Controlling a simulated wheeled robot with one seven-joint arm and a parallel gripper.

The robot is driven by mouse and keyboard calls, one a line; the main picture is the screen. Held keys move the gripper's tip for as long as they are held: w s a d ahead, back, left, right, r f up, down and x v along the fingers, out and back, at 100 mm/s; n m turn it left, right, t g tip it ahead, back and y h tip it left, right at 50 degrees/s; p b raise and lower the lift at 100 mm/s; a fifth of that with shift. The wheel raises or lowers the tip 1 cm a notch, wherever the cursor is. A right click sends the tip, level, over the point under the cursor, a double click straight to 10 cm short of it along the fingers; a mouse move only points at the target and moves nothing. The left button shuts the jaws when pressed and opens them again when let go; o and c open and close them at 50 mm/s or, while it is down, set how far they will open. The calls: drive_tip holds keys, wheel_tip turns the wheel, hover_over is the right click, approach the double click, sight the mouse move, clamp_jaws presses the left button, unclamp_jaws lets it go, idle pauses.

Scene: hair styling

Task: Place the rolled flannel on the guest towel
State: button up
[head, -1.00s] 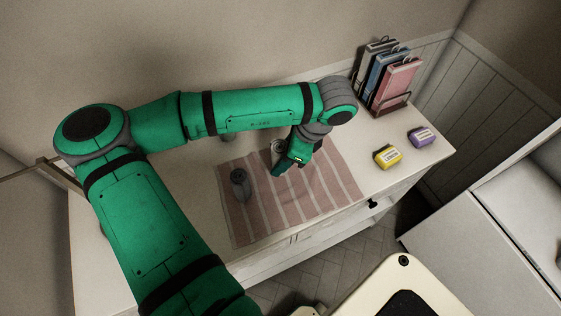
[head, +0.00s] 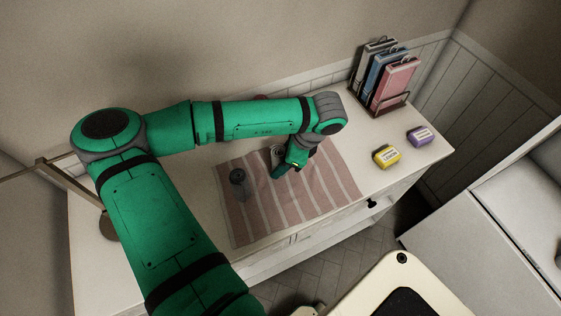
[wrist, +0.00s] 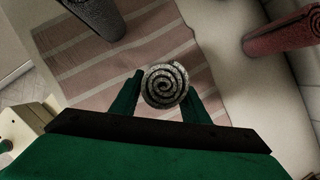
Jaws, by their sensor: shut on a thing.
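My gripper (head: 279,168) is shut on a rolled flannel, grey with a spiral end (wrist: 165,86), which shows between the fingers in the wrist view. In the head view the held flannel (head: 276,155) is partly hidden by my gripper. It is over the back part of the guest towel (head: 290,205), a pink cloth with pale stripes, also in the wrist view (wrist: 125,55). I cannot tell whether the flannel touches the towel. A darker grey roll (head: 238,184) stands on the towel's left part, and shows at the wrist view's top left (wrist: 97,15).
A red roll (wrist: 285,32) lies off the towel, mostly hidden behind my arm in the head view. A yellow box (head: 386,156), a purple box (head: 421,136) and a rack of coloured packs (head: 388,80) occupy the right of the dresser. The towel's front and right are clear.

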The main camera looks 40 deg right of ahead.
drive_tip(key=o, duration=1.1)
drive_tip(key=shift+f, duration=0.2)
drive_tip(key=shift+o, duration=0.2)
drive_tip(key=shift+r, duration=0.1)
drive_tip(key=v, duration=1.2)
